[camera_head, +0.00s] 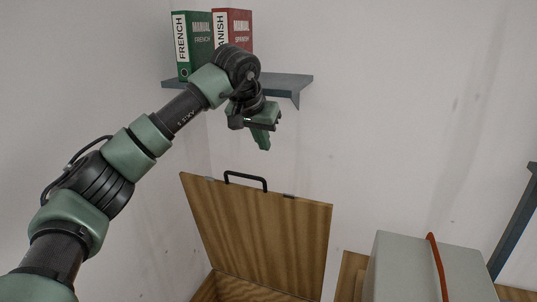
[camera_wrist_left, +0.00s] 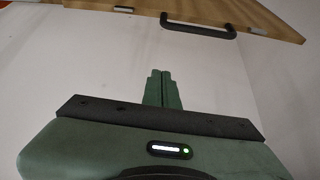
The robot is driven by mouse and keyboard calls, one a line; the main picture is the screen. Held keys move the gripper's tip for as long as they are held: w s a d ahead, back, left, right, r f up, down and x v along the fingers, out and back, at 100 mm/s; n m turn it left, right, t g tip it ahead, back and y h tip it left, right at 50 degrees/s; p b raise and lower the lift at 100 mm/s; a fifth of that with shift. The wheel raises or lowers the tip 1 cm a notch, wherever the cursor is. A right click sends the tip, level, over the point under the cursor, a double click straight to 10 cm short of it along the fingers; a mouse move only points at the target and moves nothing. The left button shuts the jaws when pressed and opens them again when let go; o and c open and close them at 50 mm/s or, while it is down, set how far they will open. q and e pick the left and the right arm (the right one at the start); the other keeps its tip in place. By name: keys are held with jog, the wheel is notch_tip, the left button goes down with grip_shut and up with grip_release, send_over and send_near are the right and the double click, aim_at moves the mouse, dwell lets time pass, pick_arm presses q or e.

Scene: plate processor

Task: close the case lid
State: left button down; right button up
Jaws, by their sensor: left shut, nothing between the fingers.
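The wooden case lid (camera_head: 262,238) stands raised, tilted up from the wooden case (camera_head: 236,290), whose rim shows at the bottom of the head view. A black handle (camera_head: 245,180) sits on the lid's upper edge. My left gripper (camera_head: 265,146) is shut and empty, pointing down above the handle and apart from it. In the left wrist view the shut fingers (camera_wrist_left: 161,76) point toward a pale wall. The lid (camera_wrist_left: 262,12) and handle (camera_wrist_left: 199,27) show at the top of that view, beyond the fingertips. My right gripper is not in view.
A dark wall shelf (camera_head: 290,82) holds a green manual (camera_head: 192,45) and a red manual (camera_head: 233,30), close behind my left wrist. A grey box-shaped machine (camera_head: 400,262) with a red-orange band (camera_head: 437,265) stands right of the lid.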

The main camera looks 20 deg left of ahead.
pick_arm(q)
jog(key=p, duration=0.4)
send_over(263, 191)
jog(key=f, duration=0.8)
jog(key=shift+w, duration=0.2)
jog(key=shift+s, duration=0.2)
jog(key=shift+f, duration=0.2)
jog(key=shift+s, duration=0.1)
